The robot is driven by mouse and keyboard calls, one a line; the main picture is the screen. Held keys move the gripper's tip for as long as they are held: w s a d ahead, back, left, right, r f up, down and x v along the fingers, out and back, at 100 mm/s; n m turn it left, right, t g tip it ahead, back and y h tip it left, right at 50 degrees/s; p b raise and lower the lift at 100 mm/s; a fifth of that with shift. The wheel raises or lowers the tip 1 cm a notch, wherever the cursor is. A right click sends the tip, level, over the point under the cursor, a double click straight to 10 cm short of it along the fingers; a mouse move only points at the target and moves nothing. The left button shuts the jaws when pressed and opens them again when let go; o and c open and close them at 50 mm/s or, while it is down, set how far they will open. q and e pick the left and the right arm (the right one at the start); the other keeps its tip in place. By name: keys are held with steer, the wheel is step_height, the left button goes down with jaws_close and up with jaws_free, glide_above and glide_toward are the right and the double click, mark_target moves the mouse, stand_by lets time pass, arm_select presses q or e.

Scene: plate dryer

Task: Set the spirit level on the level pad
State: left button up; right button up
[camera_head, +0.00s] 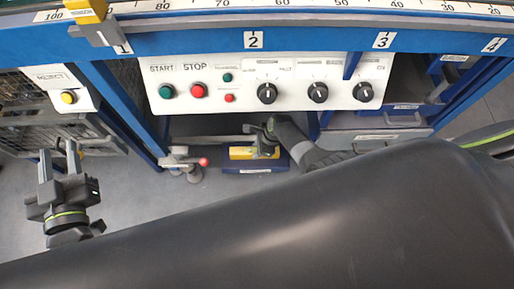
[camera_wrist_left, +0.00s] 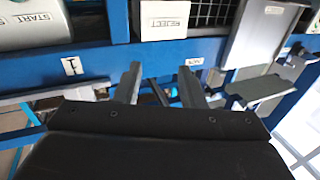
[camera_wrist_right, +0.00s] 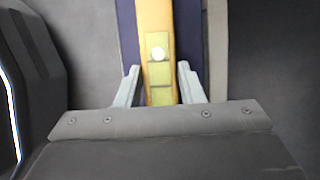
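The spirit level (camera_head: 241,153) is a yellow bar lying on a blue base (camera_head: 262,170) below the control panel; the label on the base is too small to read. In the right wrist view the spirit level (camera_wrist_right: 160,80) shows a greenish vial with a pale round spot. My right gripper (camera_head: 268,138) is over the level. Its open fingers (camera_wrist_right: 160,84) stand on either side of the bar, with narrow gaps showing. My left gripper (camera_head: 59,160) is open and empty at the far left; its spread fingers (camera_wrist_left: 160,86) also show in the left wrist view. I cannot tell which surface is the level pad.
The panel (camera_head: 215,92) carries START and STOP buttons and several black knobs. A ruler with a yellow slider (camera_head: 85,10) runs along the top. A REJECT box (camera_head: 62,85) and wire baskets stand at left. A red-tipped lever (camera_head: 190,162) is left of the level. Drawers (camera_head: 375,138) are at right.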

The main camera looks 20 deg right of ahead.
steer(key=o, duration=0.4)
steer(key=shift+c, duration=0.2)
steer(key=shift+r, duration=0.15)
steer(key=shift+p+v, duration=1)
steer(key=shift+v, duration=0.2)
steer(key=p+v, duration=0.1)
steer(key=v, duration=0.1)
steer(key=shift+s+d+r+p, duration=0.1)
steer(key=shift+r+p, duration=0.15)
steer(key=shift+p, duration=0.15)
steer(key=shift+d+r+p, duration=0.2)
steer(key=shift+r+p, duration=0.2)
steer(key=shift+r, duration=0.1)
arm_select(q)
steer(key=s+d+f+g+h, duration=0.1)
steer(key=s+f+g, duration=0.6)
steer(key=f, duration=0.2)
steer(key=s+d+f+g+h, duration=0.1)
steer(key=s+d+f+g, duration=0.1)
steer(key=s+f+g, duration=0.5)
steer(key=shift+s+f+n+g+h+p, duration=0.3)
steer(key=shift+f+n+g+h+p, duration=0.15)
steer(key=shift+f, duration=1.3)
arm_select(e)
steer(key=shift+s+d+r, duration=0.1)
steer(key=shift+d+r, duration=0.15)
steer(key=shift+r, duration=0.35)
